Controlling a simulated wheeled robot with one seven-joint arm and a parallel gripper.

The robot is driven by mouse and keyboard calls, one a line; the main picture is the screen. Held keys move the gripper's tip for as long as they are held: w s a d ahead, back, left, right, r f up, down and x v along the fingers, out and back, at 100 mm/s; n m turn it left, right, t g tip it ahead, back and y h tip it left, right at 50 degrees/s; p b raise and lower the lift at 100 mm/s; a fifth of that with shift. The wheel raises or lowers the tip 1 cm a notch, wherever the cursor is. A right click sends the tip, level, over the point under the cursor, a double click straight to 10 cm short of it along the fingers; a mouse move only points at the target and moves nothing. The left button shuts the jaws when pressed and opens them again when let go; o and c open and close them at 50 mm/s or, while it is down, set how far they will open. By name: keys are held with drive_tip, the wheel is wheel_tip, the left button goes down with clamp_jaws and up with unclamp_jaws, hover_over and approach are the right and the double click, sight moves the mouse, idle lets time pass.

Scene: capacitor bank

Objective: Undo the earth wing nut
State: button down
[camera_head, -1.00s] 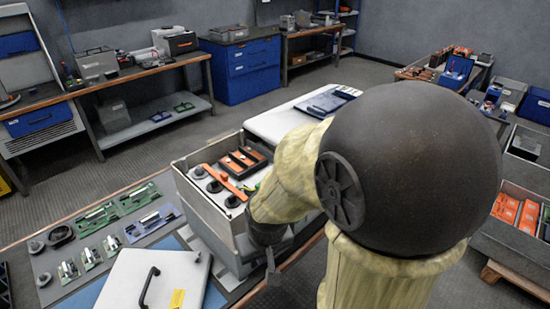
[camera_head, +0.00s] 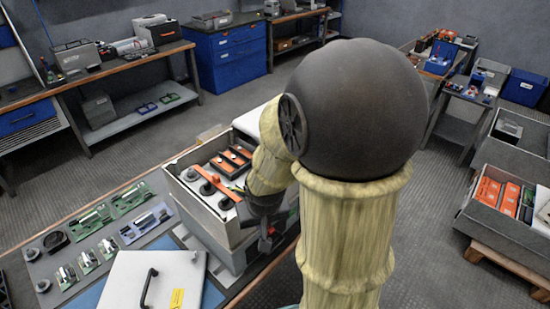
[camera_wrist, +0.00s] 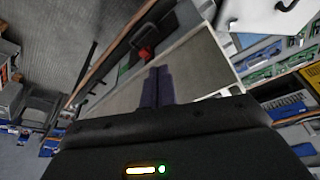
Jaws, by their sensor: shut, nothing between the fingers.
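The capacitor bank is an open pale grey box (camera_head: 189,209) on the bench, with orange bars, dark round caps and a green-yellow lead inside. My gripper (camera_head: 268,228) is low outside its right side, partly hidden by my arm. In the wrist view my gripper (camera_wrist: 158,78) is shut and empty, its dark fingers together in front of a plain grey panel. A small red piece with a dark mount (camera_wrist: 145,53) lies just beyond the fingertips, apart from them in the picture. I cannot tell whether it is the earth wing nut.
A white lid with a black handle (camera_head: 135,285) lies at the front. A grey mat (camera_head: 98,233) with several green and metal parts lies left of the box. A wooden bench edge (camera_wrist: 97,75) runs beside the red piece. Open floor (camera_head: 240,105) lies behind.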

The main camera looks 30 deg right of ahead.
drive_tip(key=w+d+r+m+t+y+p, duration=0.2)
drive_tip(key=w+d+r+m+p, duration=0.1)
drive_tip(key=d+m+p, duration=0.3)
drive_tip(key=w+d+r+m+t+y+p, duration=0.2)
drive_tip(key=w+d+r+m+t+p, duration=0.1)
drive_tip(key=d+p, duration=0.5)
drive_tip(key=w+r+m, duration=0.1)
drive_tip(key=w+m, duration=0.1)
drive_tip(key=m, duration=0.1)
drive_tip(key=shift+r+p, duration=0.25)
drive_tip(key=shift+p, duration=0.05)
drive_tip(key=shift+w, duration=0.1)
drive_tip(key=x, duration=1)
drive_tip(key=shift+w, duration=0.1)
drive_tip(key=shift+r+p, duration=0.25)
drive_tip(key=shift+p, duration=0.45)
